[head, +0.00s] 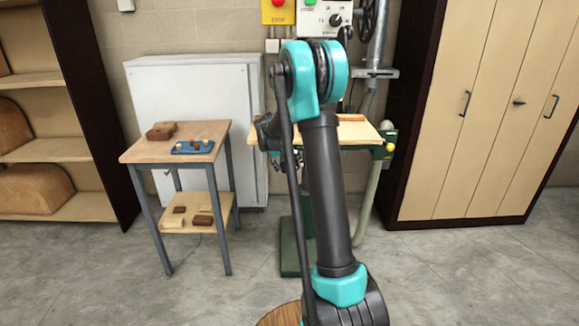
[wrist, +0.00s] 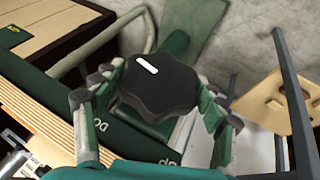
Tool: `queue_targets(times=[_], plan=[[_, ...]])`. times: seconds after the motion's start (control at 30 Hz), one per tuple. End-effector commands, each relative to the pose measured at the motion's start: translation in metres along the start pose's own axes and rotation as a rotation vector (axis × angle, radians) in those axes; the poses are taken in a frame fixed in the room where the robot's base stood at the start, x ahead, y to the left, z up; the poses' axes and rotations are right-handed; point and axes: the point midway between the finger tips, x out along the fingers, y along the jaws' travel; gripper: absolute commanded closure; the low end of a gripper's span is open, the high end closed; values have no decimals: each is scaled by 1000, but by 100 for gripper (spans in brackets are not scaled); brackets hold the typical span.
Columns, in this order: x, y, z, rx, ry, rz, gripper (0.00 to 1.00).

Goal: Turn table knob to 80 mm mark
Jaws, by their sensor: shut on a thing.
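The black lobed table knob (wrist: 150,84) shows in the middle of the wrist view, with a white mark pointing to the upper left. My gripper (wrist: 160,92) has one finger on each side of the knob and is shut on it. The green machine (wrist: 60,105) with its layered wooden table edge lies to the left in that view. In the head view, the machine's wooden table (head: 362,133) stands behind my arm. The knob and my gripper are hidden there. No 80 mm mark or scale can be made out.
A small wooden side table (head: 135,148) with blocks and a blue tray (head: 193,147) stands left of the machine. A white cabinet (head: 190,75) is behind it. A tall wooden cupboard (head: 480,120) is at right. Grey floor is open in front.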

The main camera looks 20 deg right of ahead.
Motion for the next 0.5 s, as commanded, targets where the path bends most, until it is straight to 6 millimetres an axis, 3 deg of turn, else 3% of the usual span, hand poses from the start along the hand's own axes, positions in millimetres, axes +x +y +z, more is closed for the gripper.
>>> queue_targets(times=[0.5], plan=[[2,-5,1,-181,-1,430,57]])
